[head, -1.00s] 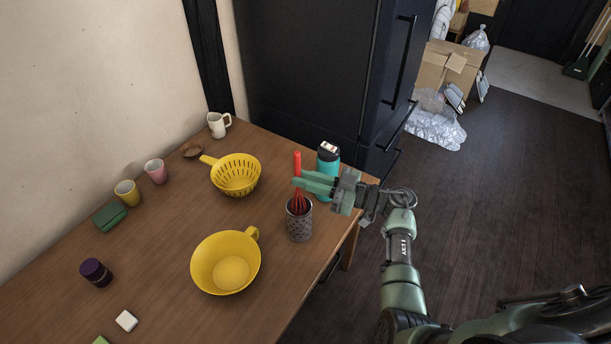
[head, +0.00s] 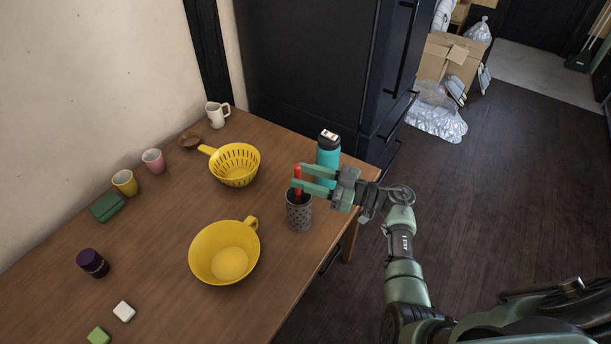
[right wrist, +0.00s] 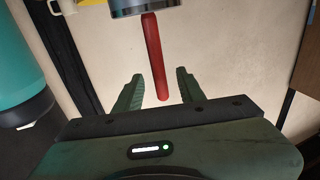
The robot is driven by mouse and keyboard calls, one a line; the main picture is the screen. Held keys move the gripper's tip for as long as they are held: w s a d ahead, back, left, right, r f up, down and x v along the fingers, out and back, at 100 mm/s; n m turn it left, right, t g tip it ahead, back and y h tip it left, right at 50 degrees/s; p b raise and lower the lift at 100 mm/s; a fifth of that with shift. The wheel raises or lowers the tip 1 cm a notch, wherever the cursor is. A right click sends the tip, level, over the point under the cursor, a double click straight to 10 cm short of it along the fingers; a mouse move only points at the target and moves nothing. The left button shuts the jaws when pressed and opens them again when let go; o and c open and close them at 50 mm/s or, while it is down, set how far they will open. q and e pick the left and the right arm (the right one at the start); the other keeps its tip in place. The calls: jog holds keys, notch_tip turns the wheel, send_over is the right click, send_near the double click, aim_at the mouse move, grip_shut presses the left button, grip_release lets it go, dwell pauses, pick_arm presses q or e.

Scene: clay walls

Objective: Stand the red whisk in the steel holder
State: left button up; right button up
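The red whisk (head: 298,173) stands handle up in the steel holder (head: 299,214), a perforated cylinder near the table's right edge. Its wire end is hidden inside the holder. My right gripper (head: 297,176) is at the handle, its green fingers spread to either side of it. In the right wrist view, the red handle (right wrist: 155,60) runs from the holder's rim (right wrist: 145,9) between the open fingers (right wrist: 159,88), with a gap on both sides. My left gripper is not in view.
A teal bottle (head: 328,155) stands close behind the right gripper. A yellow bowl (head: 225,255) and yellow colander (head: 233,166) are left of the holder. Cups, a dark jar (head: 93,263) and small blocks lie farther left. The table (head: 165,225) is bare between them.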

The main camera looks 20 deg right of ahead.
jog(key=b+v, duration=0.1)
jog(key=v, duration=0.6)
jog(key=shift+s+d, duration=0.25)
jog(key=shift+d, duration=0.1)
dwell(0.8)
